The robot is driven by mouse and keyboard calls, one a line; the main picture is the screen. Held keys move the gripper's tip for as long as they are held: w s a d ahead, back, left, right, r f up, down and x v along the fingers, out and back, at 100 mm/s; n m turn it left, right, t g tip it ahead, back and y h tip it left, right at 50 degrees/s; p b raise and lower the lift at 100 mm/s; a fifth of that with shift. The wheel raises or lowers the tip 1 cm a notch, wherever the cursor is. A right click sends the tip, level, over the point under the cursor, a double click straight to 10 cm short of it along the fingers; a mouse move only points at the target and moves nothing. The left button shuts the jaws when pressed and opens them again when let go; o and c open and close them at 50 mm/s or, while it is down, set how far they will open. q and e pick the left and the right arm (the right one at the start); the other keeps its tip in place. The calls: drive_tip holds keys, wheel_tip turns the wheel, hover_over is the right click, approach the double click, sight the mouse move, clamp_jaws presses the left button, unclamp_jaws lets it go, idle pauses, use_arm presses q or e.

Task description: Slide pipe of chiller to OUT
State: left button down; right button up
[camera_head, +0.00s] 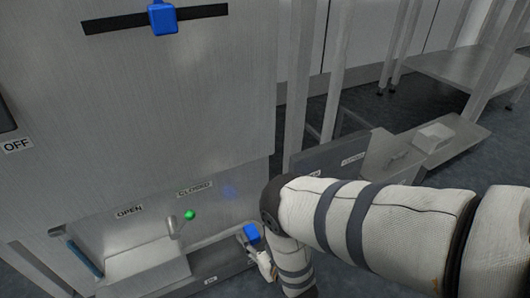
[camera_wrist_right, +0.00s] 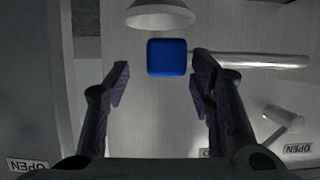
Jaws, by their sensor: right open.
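The chiller (camera_head: 180,100) is a tall brushed-metal cabinet on the left of the head view. A blue block (camera_head: 252,232) sits low on its right side, just by my right gripper (camera_head: 264,262). In the right wrist view the blue block (camera_wrist_right: 167,57) is at the end of a grey metal pipe (camera_wrist_right: 250,60) that runs to the right. My right gripper (camera_wrist_right: 162,82) is open, with one finger on each side of the block's line. The block shows between and slightly beyond the fingertips, with gaps on both sides. No OUT label is readable. My left gripper is not in view.
A green-tipped lever (camera_head: 190,215) stands below OPEN and CLOSED labels, over a metal tray (camera_head: 150,262). A second blue slider (camera_head: 163,18) sits in a black slot higher up. A pale round flange (camera_wrist_right: 160,14) is just above the block. Metal racks (camera_head: 450,75) stand at right.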

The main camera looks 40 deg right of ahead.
drive_tip(key=v, duration=0.9)
drive_tip(key=shift+s, duration=0.35)
drive_tip(key=shift+a+r, duration=0.1)
